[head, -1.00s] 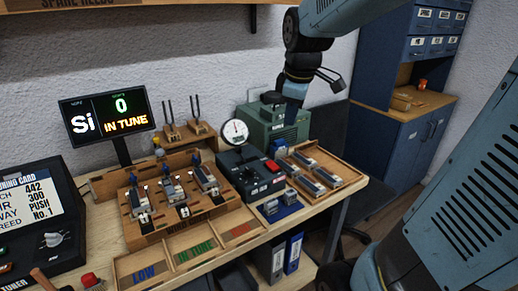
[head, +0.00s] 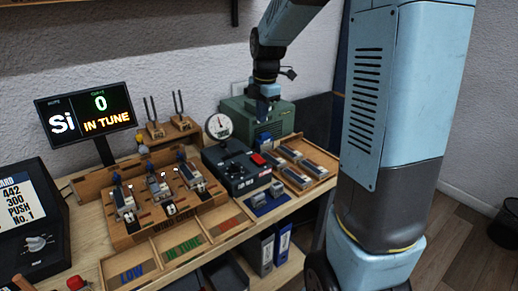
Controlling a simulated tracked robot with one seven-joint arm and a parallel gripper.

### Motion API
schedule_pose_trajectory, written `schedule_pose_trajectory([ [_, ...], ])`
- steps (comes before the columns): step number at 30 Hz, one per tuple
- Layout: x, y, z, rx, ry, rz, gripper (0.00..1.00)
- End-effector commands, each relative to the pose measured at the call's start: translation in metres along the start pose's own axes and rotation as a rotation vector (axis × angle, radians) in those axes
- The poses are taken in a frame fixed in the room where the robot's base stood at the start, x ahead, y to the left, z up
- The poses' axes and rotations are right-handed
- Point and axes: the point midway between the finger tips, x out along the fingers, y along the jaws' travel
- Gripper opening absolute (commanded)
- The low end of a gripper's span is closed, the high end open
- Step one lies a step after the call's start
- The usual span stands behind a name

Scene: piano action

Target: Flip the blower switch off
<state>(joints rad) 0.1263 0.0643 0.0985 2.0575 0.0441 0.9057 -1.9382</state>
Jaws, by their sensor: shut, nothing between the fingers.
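The green blower box (head: 283,117) stands at the back of the bench against the wall. In front of it is a dark control box (head: 228,172) with a round white gauge, a knob and a red switch (head: 258,159). The switch's position is too small to read.
A wooden reed rack (head: 150,228) and a sign reading "IN TUNE" (head: 88,114) are left of the control box. A wooden tray of grey blocks (head: 322,168) is to its right. Two tuning forks (head: 165,115) stand behind. My arm column fills the right.

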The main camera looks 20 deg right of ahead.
Motion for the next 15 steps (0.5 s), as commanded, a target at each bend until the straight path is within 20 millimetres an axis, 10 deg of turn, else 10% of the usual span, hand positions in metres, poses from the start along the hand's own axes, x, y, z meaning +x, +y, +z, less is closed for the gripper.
schedule_pose_trajectory([
  [15,0.061,0.0,-0.001,-0.001,0.001,-0.003,0.0],
])
